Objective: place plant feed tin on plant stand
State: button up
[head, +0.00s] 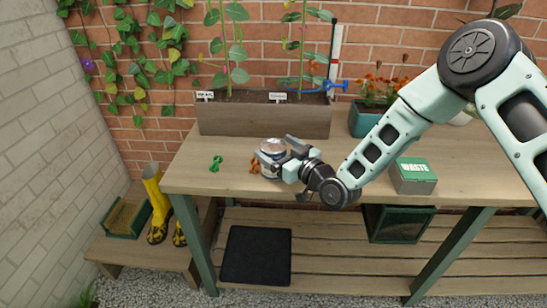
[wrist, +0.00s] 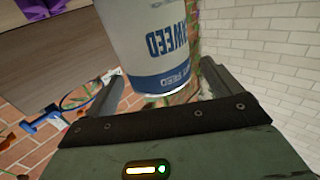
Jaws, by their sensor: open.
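The plant feed tin (head: 271,163) is white and blue with a silver-grey top, upright at the potting bench's front edge, left of centre. My gripper (head: 287,157) is at the tin's right side, open. In the wrist view its two fingers stand either side of the tin with gaps visible. No separate plant stand is clearly identifiable; a low wooden bench (head: 113,247) stands at the lower left.
A wooden planter (head: 265,121) with climbing plants stands behind the tin. Green twist ties (head: 216,164) and an orange item (head: 254,166) lie nearby. A WASTE box (head: 413,176) is to the right. Yellow boots (head: 155,200) and a green-edged tray (head: 126,218) occupy the low bench.

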jog(key=shift+w+a, duration=0.1)
jog(key=c, duration=1.4)
